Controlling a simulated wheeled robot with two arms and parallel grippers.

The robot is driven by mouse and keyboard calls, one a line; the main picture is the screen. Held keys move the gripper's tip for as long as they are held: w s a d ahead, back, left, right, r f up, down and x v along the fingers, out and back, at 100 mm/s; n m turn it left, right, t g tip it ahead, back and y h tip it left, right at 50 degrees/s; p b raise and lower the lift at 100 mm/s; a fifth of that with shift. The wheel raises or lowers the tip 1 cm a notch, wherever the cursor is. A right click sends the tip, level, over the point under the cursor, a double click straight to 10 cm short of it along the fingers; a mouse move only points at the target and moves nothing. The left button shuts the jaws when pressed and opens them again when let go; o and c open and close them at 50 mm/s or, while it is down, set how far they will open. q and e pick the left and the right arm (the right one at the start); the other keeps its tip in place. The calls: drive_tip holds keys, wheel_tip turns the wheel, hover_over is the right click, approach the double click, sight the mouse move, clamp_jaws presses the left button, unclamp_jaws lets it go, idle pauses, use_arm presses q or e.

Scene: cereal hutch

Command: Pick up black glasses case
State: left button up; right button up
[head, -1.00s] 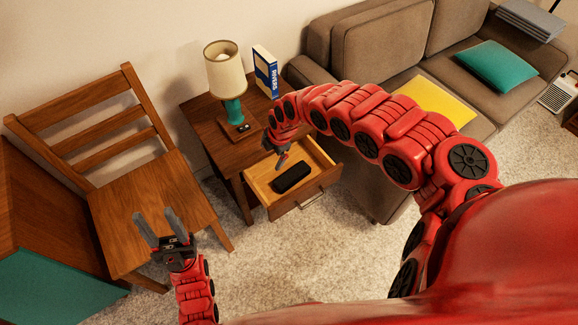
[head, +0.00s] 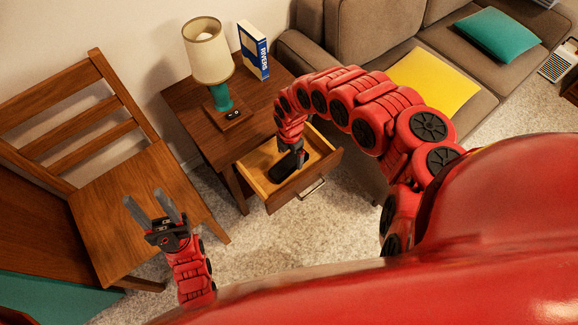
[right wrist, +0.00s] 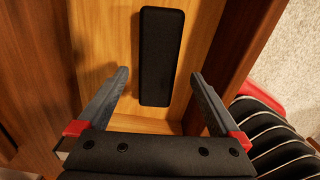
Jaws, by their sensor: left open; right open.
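The black glasses case (head: 282,170) lies in the open drawer (head: 252,162) of the wooden side table. In the right wrist view the case (right wrist: 160,58) lies lengthwise away from me on the drawer's bare wooden floor. My right gripper (head: 299,163) reaches down over the drawer and partly hides the case in the head view. In the right wrist view its two fingers (right wrist: 160,78) are spread, one toward each side of the case's near end, with nothing between them held. My left gripper (head: 152,204) is open and empty, in front of the wooden chair.
The side table (head: 185,105) carries a lamp (head: 208,52) and a blue and white book (head: 253,52). The drawer front (head: 306,182) and side walls surround the case. A wooden chair (head: 130,200) stands left; a sofa (head: 370,35) stands right.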

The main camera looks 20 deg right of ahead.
drive_tip(key=f, duration=0.3)
drive_tip(key=f+b, duration=0.1)
drive_tip(key=f, duration=0.1)
drive_tip(key=shift+a, duration=0.25)
drive_tip(key=shift+w+d+f, duration=0.1)
drive_tip(key=shift+w+f, duration=0.05)
drive_tip(key=shift+f, duration=0.1)
drive_tip(key=c, duration=1.4)
